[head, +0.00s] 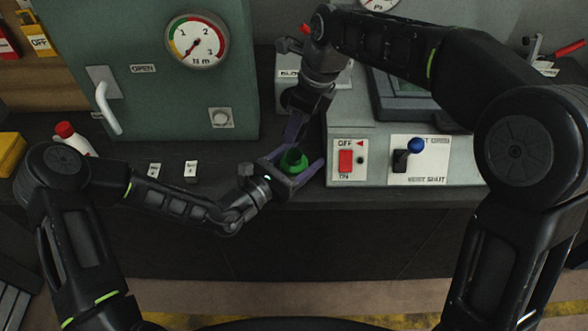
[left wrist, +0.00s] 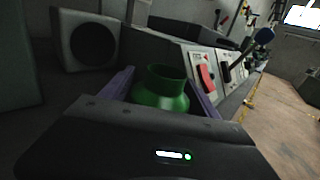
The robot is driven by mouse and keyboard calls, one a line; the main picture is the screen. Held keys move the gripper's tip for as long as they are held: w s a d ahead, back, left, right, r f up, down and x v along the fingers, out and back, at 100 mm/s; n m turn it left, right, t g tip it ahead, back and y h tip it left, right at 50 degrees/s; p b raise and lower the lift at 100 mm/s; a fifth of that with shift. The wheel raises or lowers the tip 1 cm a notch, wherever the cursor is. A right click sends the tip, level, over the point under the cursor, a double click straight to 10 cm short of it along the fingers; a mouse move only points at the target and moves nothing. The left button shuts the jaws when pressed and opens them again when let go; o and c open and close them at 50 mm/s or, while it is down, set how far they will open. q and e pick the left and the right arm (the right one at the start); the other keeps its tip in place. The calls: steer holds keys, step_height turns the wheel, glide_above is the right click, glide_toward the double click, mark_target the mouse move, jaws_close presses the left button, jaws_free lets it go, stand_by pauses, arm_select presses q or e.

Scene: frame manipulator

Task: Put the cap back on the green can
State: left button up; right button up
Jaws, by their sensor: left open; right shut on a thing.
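The green can (head: 293,160) stands on the dark counter with its open neck up. It also shows in the left wrist view (left wrist: 161,88), with no cap on it. My left gripper (head: 303,155) is open, its purple fingers on either side of the can; I cannot tell whether they touch it. My right gripper (head: 297,127) points down just behind and above the can in the head view. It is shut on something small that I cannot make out. The cap does not show clearly in either view.
A grey panel with a red switch (head: 345,161) and a blue-knobbed lever (head: 415,145) stands close right of the can. A green cabinet (head: 150,70) with a gauge is behind left. Counter left of the can is mostly clear.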

arm_select(q)
steer(key=shift+c, duration=0.5)
jaws_close()
stand_by(0.3)
